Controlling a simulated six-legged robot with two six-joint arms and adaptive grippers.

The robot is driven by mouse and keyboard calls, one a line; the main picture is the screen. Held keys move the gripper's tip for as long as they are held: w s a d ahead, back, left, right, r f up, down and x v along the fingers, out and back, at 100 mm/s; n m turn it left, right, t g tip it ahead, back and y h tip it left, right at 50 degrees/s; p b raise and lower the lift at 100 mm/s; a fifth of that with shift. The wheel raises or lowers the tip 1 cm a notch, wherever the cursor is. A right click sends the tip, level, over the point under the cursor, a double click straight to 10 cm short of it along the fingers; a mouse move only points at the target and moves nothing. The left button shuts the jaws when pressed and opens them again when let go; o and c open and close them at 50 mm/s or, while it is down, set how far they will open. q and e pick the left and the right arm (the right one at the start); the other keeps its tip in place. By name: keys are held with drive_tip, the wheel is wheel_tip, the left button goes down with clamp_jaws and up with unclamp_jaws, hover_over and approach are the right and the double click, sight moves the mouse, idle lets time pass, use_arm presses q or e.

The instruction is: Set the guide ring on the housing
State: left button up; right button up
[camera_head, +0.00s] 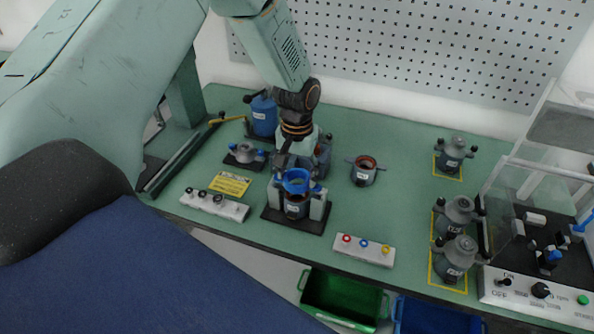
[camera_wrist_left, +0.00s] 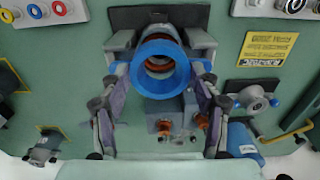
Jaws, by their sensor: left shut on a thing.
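The blue guide ring (camera_head: 295,188) is between the fingers of my left gripper (camera_head: 297,180), which is shut on it. The ring also shows in the left wrist view (camera_wrist_left: 160,89), in front of the housing's open mouth. The dark housing (camera_head: 296,208) with a white label stands upright in a black fixture (camera_head: 318,226) with grey clamp blocks on both sides. The ring is over the housing's top, roughly in line with it. I cannot tell whether they touch. My right gripper is out of view.
Another housing (camera_head: 364,173) with a copper-coloured inside stands to the right. A button strip (camera_head: 364,250) and a knob strip (camera_head: 215,205) lie at the front edge. A blue container (camera_head: 263,116) is behind. Assembled units (camera_head: 456,258) and a test station stand at right.

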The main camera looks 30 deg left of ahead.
use_arm(q)
drive_tip(key=shift+r, duration=0.1)
wheel_tip(320, 180, down, 2)
drive_tip(key=shift+f+b, duration=0.1)
drive_tip(key=shift+b, duration=0.45)
drive_tip(key=shift+f, duration=0.15)
idle(0.3)
drive_tip(key=shift+f, duration=0.4)
drive_tip(key=o, duration=1.2)
